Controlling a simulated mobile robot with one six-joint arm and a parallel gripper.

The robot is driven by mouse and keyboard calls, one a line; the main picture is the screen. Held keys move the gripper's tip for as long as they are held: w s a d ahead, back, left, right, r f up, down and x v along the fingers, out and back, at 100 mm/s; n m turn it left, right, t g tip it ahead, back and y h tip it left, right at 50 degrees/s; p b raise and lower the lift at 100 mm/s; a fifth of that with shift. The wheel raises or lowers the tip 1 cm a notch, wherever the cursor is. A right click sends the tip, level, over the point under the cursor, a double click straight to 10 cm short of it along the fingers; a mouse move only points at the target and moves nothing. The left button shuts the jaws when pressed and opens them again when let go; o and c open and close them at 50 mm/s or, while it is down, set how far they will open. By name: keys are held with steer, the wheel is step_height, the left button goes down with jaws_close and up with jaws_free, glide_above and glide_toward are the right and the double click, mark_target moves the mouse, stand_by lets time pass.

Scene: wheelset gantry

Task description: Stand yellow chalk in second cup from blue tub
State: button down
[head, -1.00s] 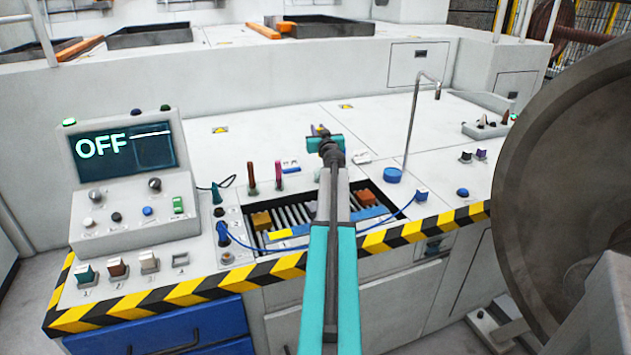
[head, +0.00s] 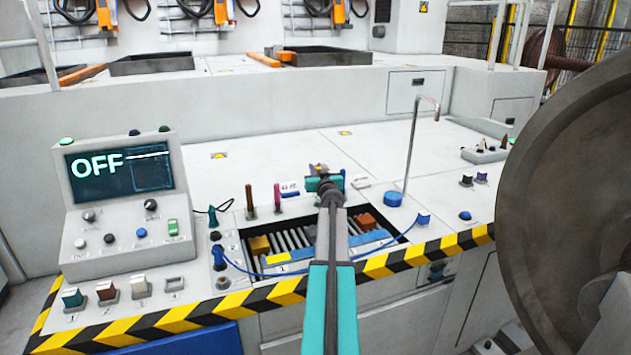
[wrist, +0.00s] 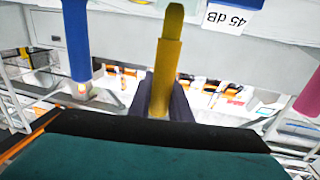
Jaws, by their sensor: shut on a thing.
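My gripper (head: 324,182) is over the panel, behind the slotted tray. In the wrist view my gripper (wrist: 160,95) has its dark fingers on both sides of the yellow chalk (wrist: 166,70), a mustard stick with a narrower end. The chalk (head: 320,168) shows only as a small yellow bit in the head view. A blue upright cylinder (wrist: 78,40) is to its left in the wrist view, apart from it. A round blue piece (head: 392,200) at the foot of a bent rod may be the blue tub. I cannot make out the cups clearly.
A brown peg (head: 249,202) and a pink peg (head: 277,198) stand left of my gripper. The slotted tray (head: 290,240) holds coloured blocks. A control box (head: 122,195) stands at left, a large dark wheel (head: 580,180) at right.

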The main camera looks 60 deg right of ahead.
steer(key=shift+f+b, duration=1.25)
steer(key=shift+f, duration=0.6)
steer(key=shift+f, duration=0.1)
steer(key=c, duration=1.6)
jaws_free()
steer(key=shift+c, duration=0.2)
steer(key=p+v, duration=0.1)
steer(key=v, duration=0.6)
steer(key=shift+s, duration=0.2)
steer(key=shift+a, duration=0.15)
